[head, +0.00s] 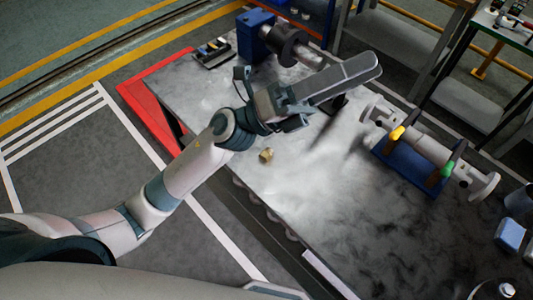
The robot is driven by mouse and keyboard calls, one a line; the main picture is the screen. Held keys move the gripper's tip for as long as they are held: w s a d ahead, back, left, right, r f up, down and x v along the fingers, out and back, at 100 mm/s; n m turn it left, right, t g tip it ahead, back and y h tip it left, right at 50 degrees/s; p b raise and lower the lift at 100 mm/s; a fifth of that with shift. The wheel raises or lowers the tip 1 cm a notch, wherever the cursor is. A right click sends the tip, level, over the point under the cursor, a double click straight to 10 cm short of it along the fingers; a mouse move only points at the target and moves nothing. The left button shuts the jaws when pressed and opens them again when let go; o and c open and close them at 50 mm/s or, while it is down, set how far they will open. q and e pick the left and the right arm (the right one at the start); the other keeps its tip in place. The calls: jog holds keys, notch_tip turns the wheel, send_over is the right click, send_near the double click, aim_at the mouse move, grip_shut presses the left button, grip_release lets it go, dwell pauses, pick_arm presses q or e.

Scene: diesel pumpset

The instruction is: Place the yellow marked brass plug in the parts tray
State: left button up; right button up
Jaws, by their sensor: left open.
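A small brass plug (266,155) lies on the grey metal table, below my left gripper in the picture; a yellow mark cannot be made out at this size. A small dark tray (226,60) with several parts in it sits at the table's far left corner; it may be the parts tray. My left gripper (350,88) is open above the table, apart from the plug, with nothing seen in it. It hides part of the table behind it. My right gripper is not in view.
A pipe assembly (430,150) with a yellow and a green handle rests on a blue block (405,172) at the right. A blue box (255,36) and dark cylindrical machine part (285,43) stand at the back. The table's middle (320,200) is mostly clear.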

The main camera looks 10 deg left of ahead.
pick_arm(q)
jog(key=s+d+f+m+g+y, duration=0.55)
jog(key=m+g, duration=0.45)
jog(key=m, duration=0.2)
notch_tip(320, 180, down, 10)
jog(key=a+m+y, duration=0.2)
jog(key=m+y, duration=0.3)
jog(key=y, duration=0.2)
jog(key=w+a+f+t+y, duration=0.2)
jog(key=w+a+y, duration=0.3)
jog(key=a, duration=0.5)
jog(key=w+a+f+m+t+y, duration=0.1)
jog(key=w+a+f+y, duration=0.3)
jog(key=a, duration=0.6)
jog(key=w+t+y, duration=0.1)
jog(key=w+y, duration=0.1)
jog(key=w, duration=0.1)
jog(key=shift+w+m+t, duration=0.3)
jog(key=shift+t, duration=0.1)
jog(key=b, duration=0.3)
send_over(264, 154)
notch_tip(264, 154, down, 11)
jog(key=shift+s+f, duration=0.1)
jog(key=shift+f, duration=0.45)
